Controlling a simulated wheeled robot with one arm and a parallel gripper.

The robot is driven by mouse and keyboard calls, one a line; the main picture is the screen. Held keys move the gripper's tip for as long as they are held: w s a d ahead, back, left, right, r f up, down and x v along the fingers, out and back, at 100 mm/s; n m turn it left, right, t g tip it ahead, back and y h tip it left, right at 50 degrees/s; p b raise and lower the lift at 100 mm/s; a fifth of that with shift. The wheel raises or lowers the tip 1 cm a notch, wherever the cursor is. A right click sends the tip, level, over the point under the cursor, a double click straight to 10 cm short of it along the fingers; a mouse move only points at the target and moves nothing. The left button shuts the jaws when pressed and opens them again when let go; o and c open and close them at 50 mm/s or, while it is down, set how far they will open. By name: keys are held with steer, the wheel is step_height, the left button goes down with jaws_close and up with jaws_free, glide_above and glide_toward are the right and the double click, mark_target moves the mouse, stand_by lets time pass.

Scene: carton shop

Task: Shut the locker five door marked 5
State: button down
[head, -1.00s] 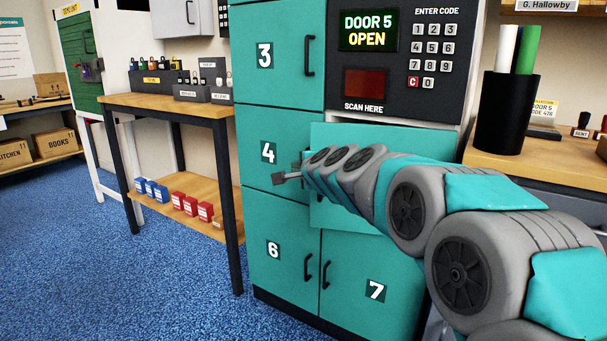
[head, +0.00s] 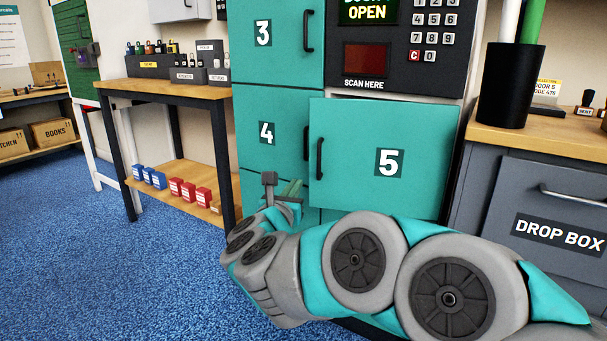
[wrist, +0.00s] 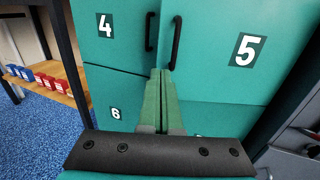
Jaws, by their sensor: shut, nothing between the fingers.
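The locker five door (head: 350,155) is teal with a white 5 on a dark plate (head: 389,163) and a black handle (head: 320,158) near its left edge. It stands slightly proud of the locker front, its left edge overlapping the edge of door 4, so it looks a little ajar. The display (head: 367,12) above reads OPEN. My gripper (head: 294,186) is low and left of the door, near its lower left corner. In the wrist view the shut, empty fingers (wrist: 162,80) point up just below the handles of doors 4 and 5 (wrist: 245,50); contact cannot be told.
Door 4 (head: 266,132) and door 3 (head: 275,40) are flush on the left. A drop box (head: 558,233) stands right, with a black pen cup (head: 508,85) on its top. A wooden bench (head: 165,92) with small boxes is at left. Blue carpet (head: 110,250) is clear in front.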

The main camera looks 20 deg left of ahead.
mark_target(310, 160)
steer(key=w, duration=0.4)
steer(key=w+a+p, duration=0.1)
steer(key=w, duration=0.4)
steer(key=w+p, duration=0.1)
steer(key=w, duration=0.3)
steer(key=shift+w+a, duration=0.3)
steer(key=shift+w+a+r+p, duration=0.1)
steer(key=shift+w+a+p, duration=0.1)
steer(key=shift+w+p, duration=0.3)
steer(key=shift+m+h, duration=0.6)
steer(key=shift+h, duration=0.3)
steer(key=shift+w+a+p, duration=0.2)
steer(key=shift+w+p, duration=0.3)
steer(key=shift+w, duration=3.3)
